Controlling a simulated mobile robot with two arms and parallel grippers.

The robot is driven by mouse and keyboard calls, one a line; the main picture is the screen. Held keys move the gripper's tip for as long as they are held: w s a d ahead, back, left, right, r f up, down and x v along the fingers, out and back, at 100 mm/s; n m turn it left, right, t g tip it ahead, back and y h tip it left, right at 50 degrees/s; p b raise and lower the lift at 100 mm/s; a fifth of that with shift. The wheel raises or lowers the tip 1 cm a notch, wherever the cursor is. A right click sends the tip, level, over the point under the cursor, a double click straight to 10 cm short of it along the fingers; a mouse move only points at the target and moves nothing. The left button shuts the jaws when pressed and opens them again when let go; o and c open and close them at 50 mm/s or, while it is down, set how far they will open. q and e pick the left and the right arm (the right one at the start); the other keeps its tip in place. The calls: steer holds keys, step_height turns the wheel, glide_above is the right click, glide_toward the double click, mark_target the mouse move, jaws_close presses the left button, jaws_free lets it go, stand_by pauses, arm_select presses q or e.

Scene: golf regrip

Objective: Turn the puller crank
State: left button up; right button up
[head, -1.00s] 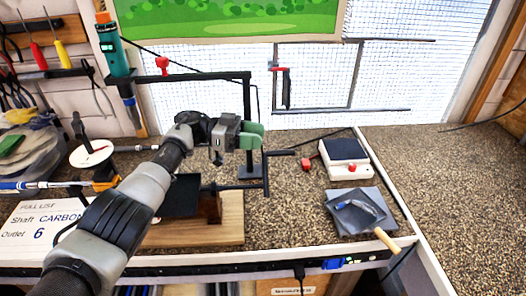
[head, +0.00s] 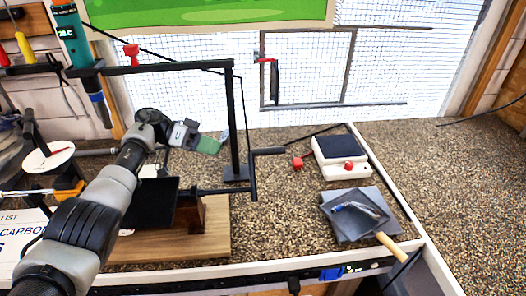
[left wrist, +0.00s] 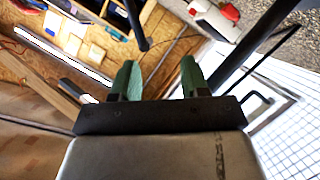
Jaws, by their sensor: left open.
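The puller crank is a black bent rod (head: 253,176) with a short handle (head: 268,151) at its upper end. Its shaft runs left to the dark puller block on a wooden base (head: 215,240). My left gripper (head: 208,146) has green fingers and is open and empty, above the base and left of the upright post, apart from the crank handle. In the left wrist view, the open green fingers (left wrist: 158,80) have nothing between them. A black rod end (left wrist: 143,44) shows beyond them, perhaps the crank handle. My right gripper is not in view.
A black post (head: 236,125) with a horizontal arm stands between my left gripper and the crank handle. A white device with a dark top (head: 341,158) and a grey tray (head: 345,232) lie to the right. The speckled bench at far right is clear.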

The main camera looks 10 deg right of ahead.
mark_target(259, 149)
arm_select(q)
steer(key=s+d+p, duration=0.1)
steer(key=d, duration=0.2)
steer(key=s+d+p, duration=0.1)
steer(key=d, duration=0.3)
steer(key=s+d+p, duration=0.1)
steer(key=d, duration=0.2)
steer(key=shift+s+d+r, duration=0.1)
steer(key=shift+d+r, duration=0.15)
steer(key=shift+d, duration=0.15)
steer(key=shift+s+d+p, duration=0.15)
steer(key=shift+d+p, duration=0.15)
steer(key=shift+p, duration=0.1)
steer(key=shift+d+f, duration=0.2)
steer(key=shift+f, duration=0.05)
jaws_close()
